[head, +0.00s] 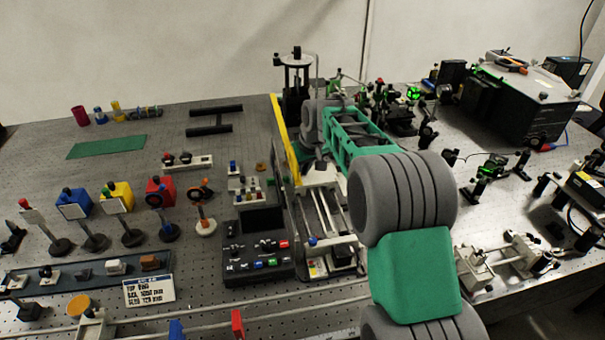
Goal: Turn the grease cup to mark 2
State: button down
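I cannot pick out the grease cup or its marks for sure at this size. A black upright apparatus (297,80) with posts and a top plate stands at the back, behind the end of my arm. My arm reaches from the lower right to the middle of the bench. Its far grey joint lies just in front of this apparatus and beside the yellow strip (286,135). My gripper's fingers are not distinguishable; they are hidden by or lost against the arm's end and the rails (327,215) below it.
A black control box (258,257) with coloured buttons stands left of the rails. Blue (73,205), yellow (116,197) and red (160,191) mounted blocks stand at left. A large black box (530,105) fills the back right. The bench around the green mat (107,147) is fairly clear.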

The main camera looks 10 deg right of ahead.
jog(key=shift+m+h, duration=0.3)
jog(key=shift+m, duration=0.2)
jog(key=c, duration=1.3)
grip_release()
jog(key=shift+c, duration=0.2)
jog(key=shift+b, duration=0.3)
jog(key=shift+s+r, duration=0.15)
jog(key=shift+r, duration=0.15)
jog(key=s+d+b, duration=0.2)
jog(key=s+b, duration=0.2)
jog(key=s, duration=0.8)
jog(key=shift+d+r, duration=0.25)
